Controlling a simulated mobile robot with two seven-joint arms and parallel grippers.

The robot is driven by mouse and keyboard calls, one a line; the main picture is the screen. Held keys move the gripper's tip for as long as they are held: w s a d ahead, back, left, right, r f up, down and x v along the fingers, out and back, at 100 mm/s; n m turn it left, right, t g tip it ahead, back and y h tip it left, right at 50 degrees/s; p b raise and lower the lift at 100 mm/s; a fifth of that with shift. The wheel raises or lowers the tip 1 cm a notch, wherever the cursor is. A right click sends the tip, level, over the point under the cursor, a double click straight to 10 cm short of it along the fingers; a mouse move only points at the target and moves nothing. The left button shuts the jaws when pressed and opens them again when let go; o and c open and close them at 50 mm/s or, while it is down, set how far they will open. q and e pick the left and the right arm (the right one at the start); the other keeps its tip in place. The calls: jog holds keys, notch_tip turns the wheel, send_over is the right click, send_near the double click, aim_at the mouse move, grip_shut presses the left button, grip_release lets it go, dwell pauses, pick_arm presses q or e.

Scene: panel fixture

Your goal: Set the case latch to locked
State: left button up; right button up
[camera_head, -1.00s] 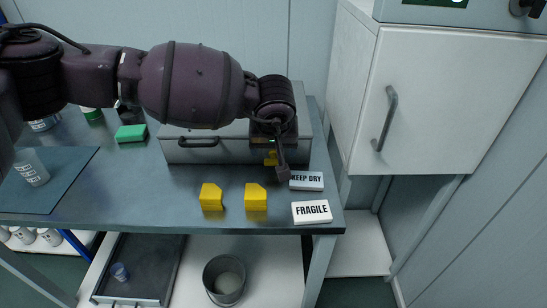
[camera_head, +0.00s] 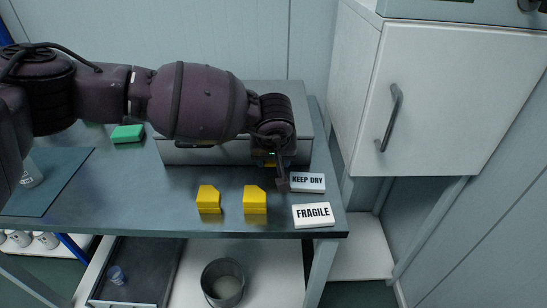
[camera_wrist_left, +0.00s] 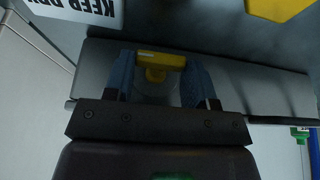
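The grey case (camera_head: 210,152) stands at the back of the table, with my left arm across its front and top. Its yellow latch (camera_wrist_left: 158,62) shows in the left wrist view, between the two blue fingers of my left gripper (camera_wrist_left: 160,80). The fingers are at both ends of the latch bar with no clear gap, so the gripper looks shut on it. In the head view the left gripper (camera_head: 278,180) is at the case's front right, and only a little of the latch shows beneath my wrist. The lock setting cannot be read. My right gripper is out of view.
A KEEP DRY block (camera_head: 308,182) lies just right of the gripper, with a FRAGILE block (camera_head: 313,215) nearer the table edge. Two yellow blocks (camera_head: 209,199) (camera_head: 255,199) stand in front. A green block (camera_head: 128,133) is at left. A white cabinet (camera_head: 440,100) stands at right.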

pick_arm(q)
jog(key=shift+c, duration=1.2)
jog(key=shift+a+h, duration=0.1)
jog(key=shift+h, duration=0.2)
jog(key=shift+a+n+h+p, duration=0.3)
jog(key=shift+h+p, duration=0.1)
jog(key=shift+h, duration=0.4)
jog(key=shift+a+f+h, duration=0.1)
jog(key=shift+f+h, duration=0.05)
jog(key=shift+h, duration=0.95)
jog(key=shift+a+f+n+h, duration=0.15)
jog(key=shift+n+h, duration=0.25)
jog(key=shift+h, duration=0.6)
